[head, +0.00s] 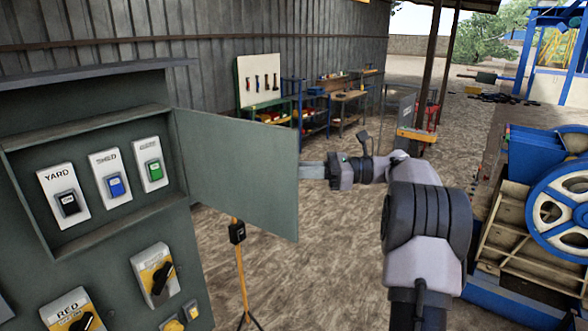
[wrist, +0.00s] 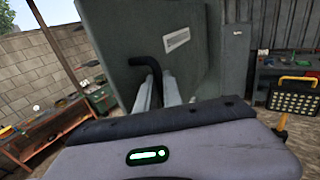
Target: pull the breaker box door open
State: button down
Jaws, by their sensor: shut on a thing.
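The grey-green breaker box door (head: 235,165) stands swung well out from the box (head: 95,118), hinged on the box's right side. The box interior is exposed, with a black YARD switch (head: 68,203), a blue SHED switch (head: 115,185) and a green switch (head: 153,171). My gripper (head: 312,170) is at the door's free edge, on its far side in the head view. In the wrist view the door (wrist: 125,30) fills the upper middle, and my gripper's fingers (wrist: 160,92) are shut on its bent black handle (wrist: 148,64). The head view hides the handle.
Rotary switches (head: 156,274) sit lower on the panel. A blue-wheeled machine (head: 555,205) stands at the right. Workbenches (head: 345,103) line the back wall. Gravel between is largely clear.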

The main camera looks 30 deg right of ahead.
jog(key=shift+w+d, duration=0.15)
jog(key=shift+d, duration=0.05)
jog(key=shift+a, duration=0.1)
jog(key=c, duration=1.6)
grip_release()
jog(key=shift+o, duration=0.5)
jog(key=shift+w+a, duration=0.15)
jog(key=shift+w, duration=0.05)
jog(key=p+v, duration=0.8)
jog(key=v, duration=0.9)
